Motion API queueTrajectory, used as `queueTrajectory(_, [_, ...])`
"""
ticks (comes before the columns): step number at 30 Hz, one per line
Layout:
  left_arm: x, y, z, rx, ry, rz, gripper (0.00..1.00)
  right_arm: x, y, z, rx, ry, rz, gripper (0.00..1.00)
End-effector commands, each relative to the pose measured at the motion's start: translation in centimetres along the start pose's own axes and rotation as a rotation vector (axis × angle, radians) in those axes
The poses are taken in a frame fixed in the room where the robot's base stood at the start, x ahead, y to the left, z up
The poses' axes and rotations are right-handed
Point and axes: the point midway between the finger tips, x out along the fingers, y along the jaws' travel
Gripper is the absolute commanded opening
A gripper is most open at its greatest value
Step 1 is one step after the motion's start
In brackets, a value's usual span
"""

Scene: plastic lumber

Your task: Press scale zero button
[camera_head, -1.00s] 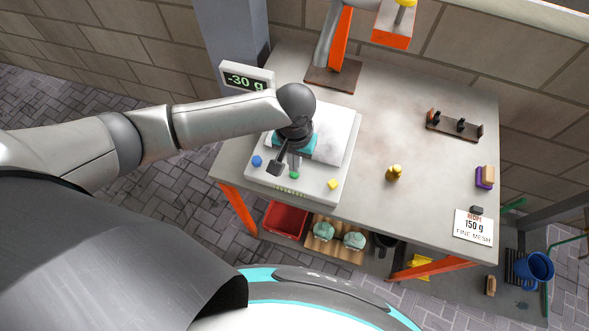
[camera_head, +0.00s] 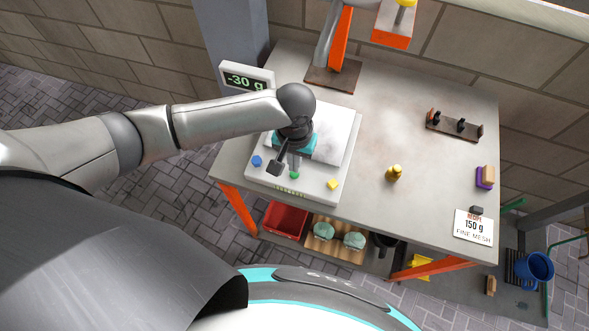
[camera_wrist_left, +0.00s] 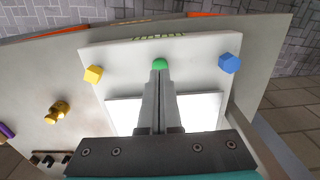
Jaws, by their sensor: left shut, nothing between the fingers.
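The scale (camera_head: 325,190) stands at the left end of the table, with a pale weighing plate. Its display (camera_head: 247,79) reads -30 g. Along its front edge are a blue button (camera_head: 257,161), a green button (camera_head: 295,175) and a yellow button (camera_head: 333,184). In the left wrist view they are yellow (camera_wrist_left: 93,74), green (camera_wrist_left: 160,64) and blue (camera_wrist_left: 229,63). My left gripper (camera_head: 294,169) is shut and empty, pointing down over the scale's front. Its fingertips (camera_wrist_left: 159,73) are at the green button and overlap its edge; I cannot tell whether they touch. My right gripper is not in view.
A brass weight (camera_head: 394,173) stands mid-table. A red bin (camera_head: 285,220) sits below. The table centre is mostly clear.

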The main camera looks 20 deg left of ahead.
Motion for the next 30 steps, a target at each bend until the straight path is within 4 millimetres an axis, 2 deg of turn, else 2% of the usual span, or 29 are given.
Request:
queueTrajectory(8, [0.1, 0.0, 0.0, 0.0, 0.0, 0.0, 0.0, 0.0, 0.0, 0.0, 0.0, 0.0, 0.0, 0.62])
queueTrajectory(25, [2.0, 0.0, 0.0, 0.0, -0.001, 0.0, 0.0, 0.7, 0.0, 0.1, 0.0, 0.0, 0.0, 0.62])
queueTrajectory(30, [1.9, 0.0, 0.0, 0.0, 0.0, 0.0, 0.0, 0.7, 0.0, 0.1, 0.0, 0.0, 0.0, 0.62])
